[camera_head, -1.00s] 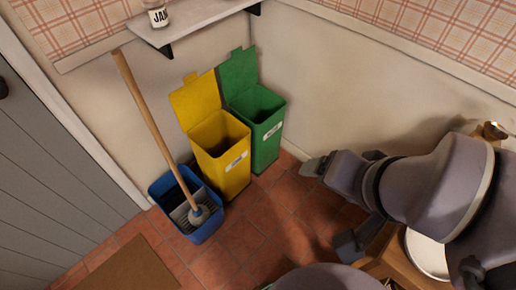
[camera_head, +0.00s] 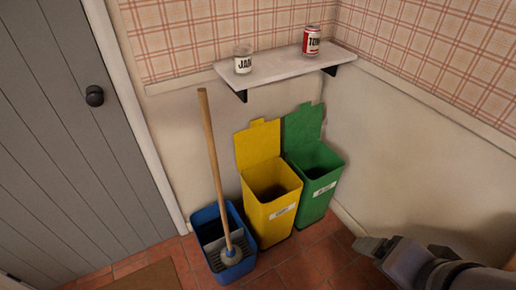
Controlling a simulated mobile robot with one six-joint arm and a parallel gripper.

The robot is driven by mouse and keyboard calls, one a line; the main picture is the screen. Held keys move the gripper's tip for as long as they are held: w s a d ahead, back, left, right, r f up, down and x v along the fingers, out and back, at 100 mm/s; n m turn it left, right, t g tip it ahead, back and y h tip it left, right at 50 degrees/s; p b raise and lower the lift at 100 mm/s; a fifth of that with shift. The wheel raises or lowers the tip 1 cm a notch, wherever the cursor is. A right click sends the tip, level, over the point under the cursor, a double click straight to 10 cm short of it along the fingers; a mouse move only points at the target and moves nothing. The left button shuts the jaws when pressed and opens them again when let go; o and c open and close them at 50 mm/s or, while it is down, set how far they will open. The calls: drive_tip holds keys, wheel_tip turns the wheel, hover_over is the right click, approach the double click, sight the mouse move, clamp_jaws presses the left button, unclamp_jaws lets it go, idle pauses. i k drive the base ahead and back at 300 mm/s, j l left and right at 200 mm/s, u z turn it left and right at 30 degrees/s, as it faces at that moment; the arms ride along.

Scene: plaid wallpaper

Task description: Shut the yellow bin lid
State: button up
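The yellow bin (camera_head: 272,212) stands on the floor by the wall, between the blue mop bucket and the green bin. Its yellow lid (camera_head: 257,144) is open and stands upright at the back, near the wall. The inside of the bin looks dark. My gripper (camera_head: 368,246) is at the lower right, apart from the bins and to the right of the green one. Only part of it shows, one finger pointing left; whether it is open is unclear.
The green bin (camera_head: 317,195) also has its lid (camera_head: 303,126) up. A blue bucket (camera_head: 209,250) holds a mop (camera_head: 216,165) whose handle leans upward. A wall shelf (camera_head: 285,64) above carries a jam jar (camera_head: 243,62) and a can (camera_head: 311,41). A grey door (camera_head: 65,140) is at left.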

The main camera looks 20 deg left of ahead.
sight(259, 144)
drive_tip(key=i+j, duration=0.3)
drive_tip(key=i, duration=0.15)
drive_tip(key=i+j+u, duration=0.1)
drive_tip(key=i+j, duration=0.15)
drive_tip(key=i, duration=0.2)
